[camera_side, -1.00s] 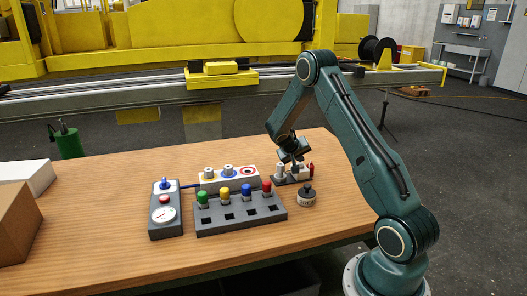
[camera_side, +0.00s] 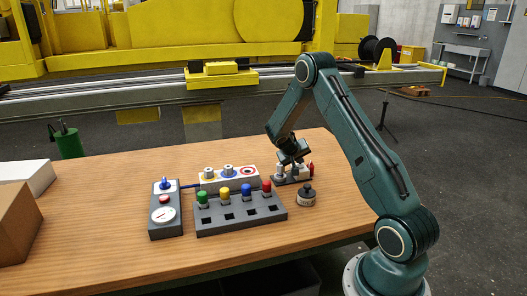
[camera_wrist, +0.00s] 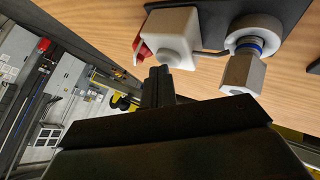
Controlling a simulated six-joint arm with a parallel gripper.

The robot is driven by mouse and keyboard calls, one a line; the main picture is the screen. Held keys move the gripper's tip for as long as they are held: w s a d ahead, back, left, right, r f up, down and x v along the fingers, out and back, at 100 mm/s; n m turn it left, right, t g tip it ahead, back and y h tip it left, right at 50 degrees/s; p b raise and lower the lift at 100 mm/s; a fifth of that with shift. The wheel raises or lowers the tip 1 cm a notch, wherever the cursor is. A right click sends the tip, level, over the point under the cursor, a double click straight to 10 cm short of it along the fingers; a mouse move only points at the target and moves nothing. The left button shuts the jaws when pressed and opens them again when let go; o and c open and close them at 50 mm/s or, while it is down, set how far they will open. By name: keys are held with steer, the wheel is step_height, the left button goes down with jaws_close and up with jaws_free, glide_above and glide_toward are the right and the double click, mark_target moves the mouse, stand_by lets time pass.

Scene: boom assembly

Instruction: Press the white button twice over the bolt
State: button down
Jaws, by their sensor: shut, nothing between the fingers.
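The white block (camera_wrist: 168,32) with its small round white button (camera_wrist: 174,58) is at the top middle of the wrist view. In the side view the white block (camera_side: 301,172) stands on a dark plate at the right end of the work. The steel bolt (camera_wrist: 241,74), with a blue ring and a pale collar, is right of the block in the wrist view; it also shows in the side view (camera_side: 280,171). My gripper (camera_wrist: 158,72) is shut and empty. Its fingertips are close by the button; I cannot tell if they touch it.
A red part (camera_wrist: 142,48) sits beside the white block. A grey rack (camera_side: 240,222) with several coloured plugs and a gauge box (camera_side: 165,228) lie to the left. The table front is clear.

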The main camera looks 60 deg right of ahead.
stand_by(0.4)
steer(key=shift+r, duration=0.85)
steer(key=shift+r, duration=0.1)
steer(key=shift+r, duration=2.45)
stand_by(0.9)
step_height(320, 180, up, 4)
steer(key=shift+f, duration=0.1)
steer(key=shift+f, duration=0.15)
stand_by(0.4)
steer(key=shift+f, duration=4.25)
